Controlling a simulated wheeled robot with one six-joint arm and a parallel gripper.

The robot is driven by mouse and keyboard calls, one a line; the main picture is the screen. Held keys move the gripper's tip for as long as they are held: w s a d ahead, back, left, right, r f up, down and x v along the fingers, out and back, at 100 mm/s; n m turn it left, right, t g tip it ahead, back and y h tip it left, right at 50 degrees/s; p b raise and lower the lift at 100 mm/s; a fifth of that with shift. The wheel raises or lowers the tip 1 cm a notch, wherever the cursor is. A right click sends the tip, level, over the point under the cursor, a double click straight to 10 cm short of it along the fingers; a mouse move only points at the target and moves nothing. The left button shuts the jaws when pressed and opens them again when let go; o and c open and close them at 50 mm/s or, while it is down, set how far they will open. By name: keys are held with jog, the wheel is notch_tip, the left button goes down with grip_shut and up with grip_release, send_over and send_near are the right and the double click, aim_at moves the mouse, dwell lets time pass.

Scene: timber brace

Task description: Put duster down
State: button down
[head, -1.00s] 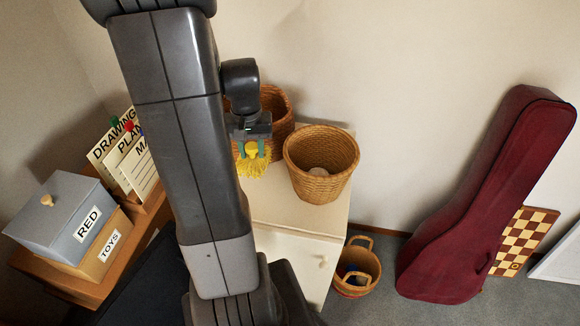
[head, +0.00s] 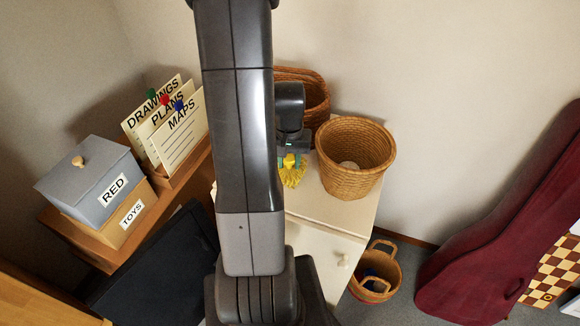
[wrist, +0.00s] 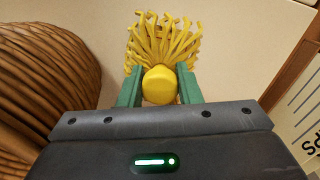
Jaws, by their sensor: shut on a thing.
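The duster (head: 292,173) has yellow strands and a yellow knob-like handle end. In the head view it shows just below my gripper (head: 290,160), over the white cabinet top (head: 315,200). In the wrist view my gripper's green fingers (wrist: 159,88) are shut on the yellow handle of the duster (wrist: 162,42). The strands fan out away from the gripper over a pale surface. I cannot tell whether the strands touch the cabinet top.
A wicker basket (head: 352,165) stands on the cabinet right of the gripper, another (head: 312,92) behind. Left are a grey RED box (head: 95,180), a TOYS box (head: 125,215) and label cards (head: 180,125). A small basket (head: 376,275) and a red instrument case (head: 480,260) are on the floor.

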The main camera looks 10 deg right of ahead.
aim_at(289, 168)
jog(key=shift+f, duration=1.55)
jog(key=shift+f, duration=0.1)
jog(key=shift+f, duration=0.15)
jog(key=c, duration=1)
grip_release()
jog(key=shift+c, duration=0.2)
